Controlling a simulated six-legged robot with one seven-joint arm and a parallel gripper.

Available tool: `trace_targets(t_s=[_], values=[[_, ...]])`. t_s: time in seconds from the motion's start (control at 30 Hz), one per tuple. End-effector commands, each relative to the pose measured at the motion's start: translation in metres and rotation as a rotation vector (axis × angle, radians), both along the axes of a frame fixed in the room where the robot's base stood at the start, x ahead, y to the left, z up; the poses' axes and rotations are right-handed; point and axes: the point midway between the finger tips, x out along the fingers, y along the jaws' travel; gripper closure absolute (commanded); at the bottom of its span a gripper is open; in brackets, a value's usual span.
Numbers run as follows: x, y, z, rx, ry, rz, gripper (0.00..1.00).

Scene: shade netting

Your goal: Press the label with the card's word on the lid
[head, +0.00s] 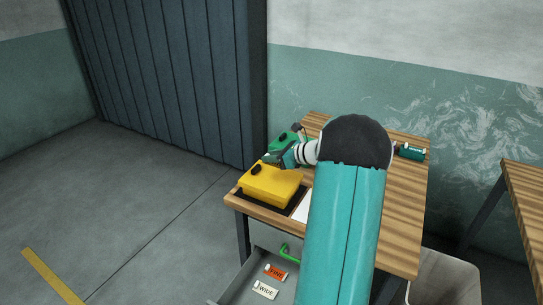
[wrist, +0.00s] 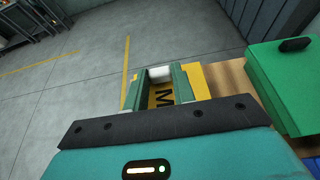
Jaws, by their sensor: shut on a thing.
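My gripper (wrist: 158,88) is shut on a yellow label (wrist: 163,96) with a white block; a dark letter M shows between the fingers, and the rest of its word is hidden. In the head view my gripper (head: 274,157) is above the far side of the yellow box (head: 270,188), which has a closed lid and a black knob or catch. I cannot tell whether the label touches anything. A white card (head: 302,208) lies right of the yellow box, partly behind my arm; its word is not visible. A green box (head: 283,147) stands behind; its lid shows in the wrist view (wrist: 291,78).
The open drawer (head: 244,283) holds an orange FINE label (head: 276,272) and a white WIDE label (head: 265,290). A dark green cylinder (head: 411,152) lies at the back right of the wooden table (head: 401,219). A bin (head: 446,279) stands at the right. My arm hides the table's middle.

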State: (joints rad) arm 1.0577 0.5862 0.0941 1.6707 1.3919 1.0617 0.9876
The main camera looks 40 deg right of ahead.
Motion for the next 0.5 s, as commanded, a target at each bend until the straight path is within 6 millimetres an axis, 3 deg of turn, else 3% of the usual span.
trace_targets(t_s=[0.5], values=[[-0.001,-0.001,-0.043,0.002,0.001,-0.002,0.95]])
